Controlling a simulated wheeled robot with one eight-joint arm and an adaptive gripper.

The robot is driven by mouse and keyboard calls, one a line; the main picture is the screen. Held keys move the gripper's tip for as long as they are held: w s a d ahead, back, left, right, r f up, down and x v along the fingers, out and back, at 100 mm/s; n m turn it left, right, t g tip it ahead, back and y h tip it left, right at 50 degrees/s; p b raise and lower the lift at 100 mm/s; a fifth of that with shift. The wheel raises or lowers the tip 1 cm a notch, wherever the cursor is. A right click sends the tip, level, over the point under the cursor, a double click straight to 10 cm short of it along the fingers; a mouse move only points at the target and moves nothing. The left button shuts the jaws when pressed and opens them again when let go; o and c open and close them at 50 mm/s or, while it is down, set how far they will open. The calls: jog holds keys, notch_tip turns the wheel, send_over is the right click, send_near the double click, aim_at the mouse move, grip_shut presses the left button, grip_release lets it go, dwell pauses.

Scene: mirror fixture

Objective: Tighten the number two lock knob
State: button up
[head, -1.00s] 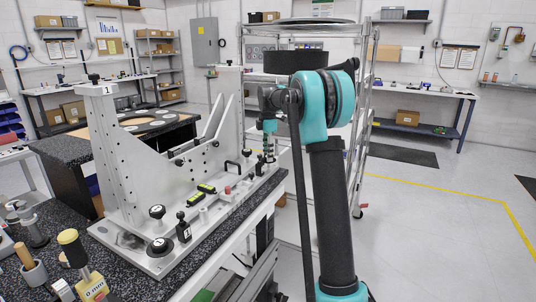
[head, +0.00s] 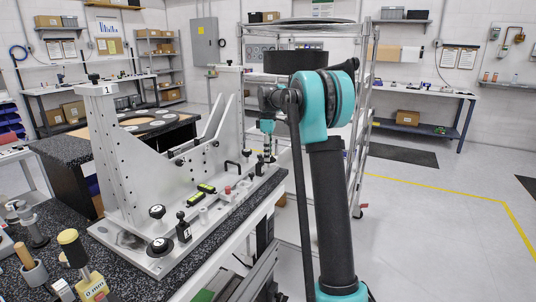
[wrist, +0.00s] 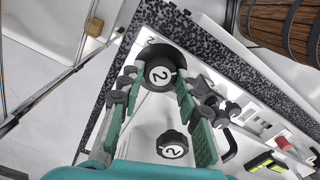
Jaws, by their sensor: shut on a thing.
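In the head view, my gripper (head: 267,150) is small at the far right end of the metal fixture (head: 150,150), and the held knob cannot be made out there.
Two black knobs (head: 160,246) and a black upright handle (head: 183,230) stand at the fixture's near end. A wire rack stands behind my arm. Floor to the right is clear.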

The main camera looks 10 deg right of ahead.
jog(key=m, duration=1.3)
jog(key=shift+m, duration=0.4)
jog(key=m, duration=0.6)
jog(key=shift+d, duration=0.1)
jog(key=m, duration=0.6)
jog(key=shift+m, duration=0.3)
jog(key=o, duration=1.2)
jog(key=shift+c, duration=0.2)
